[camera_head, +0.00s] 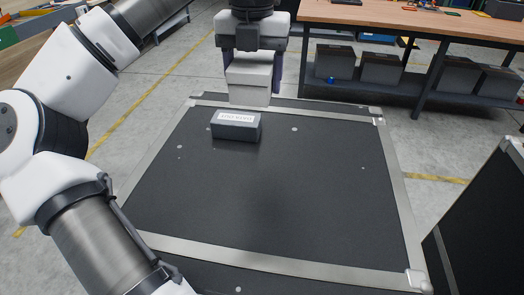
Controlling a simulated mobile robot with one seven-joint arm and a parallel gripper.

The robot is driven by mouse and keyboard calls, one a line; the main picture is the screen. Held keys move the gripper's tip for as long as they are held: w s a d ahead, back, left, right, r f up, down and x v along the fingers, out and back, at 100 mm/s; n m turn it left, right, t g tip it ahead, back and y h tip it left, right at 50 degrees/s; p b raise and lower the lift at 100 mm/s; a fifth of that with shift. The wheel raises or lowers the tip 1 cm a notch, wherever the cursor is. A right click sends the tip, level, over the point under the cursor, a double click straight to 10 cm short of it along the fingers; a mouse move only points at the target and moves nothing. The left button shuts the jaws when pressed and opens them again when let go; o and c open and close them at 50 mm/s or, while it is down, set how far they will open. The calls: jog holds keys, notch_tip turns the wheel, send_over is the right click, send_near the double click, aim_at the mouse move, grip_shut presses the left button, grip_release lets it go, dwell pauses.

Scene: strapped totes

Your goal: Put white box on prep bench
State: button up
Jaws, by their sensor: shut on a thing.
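The white box (249,83) is between the two dark fingers of my gripper (253,66), at the top middle of the view. My gripper is shut on it and holds it upright at the far edge of the black case top. Whether the box's underside touches the case cannot be told. A workbench (430,33) with a wooden top stands at the upper right, beyond the case; it may be the prep bench.
A small grey box with a white label (235,125) sits on the black case top (280,190), just nearer than the white box. Several grey bins (335,62) stand on the workbench's lower shelf. A dark panel (485,215) rises at the right. Another wooden surface (40,55) is at the left.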

aim_at(256, 165)
notch_tip(256, 165, down, 18)
jog(key=p, duration=0.2)
jog(key=shift+s+r+p, duration=0.1)
jog(key=shift+p, duration=0.2)
jog(key=shift+f+b, duration=0.35)
jog(key=o, duration=1.2)
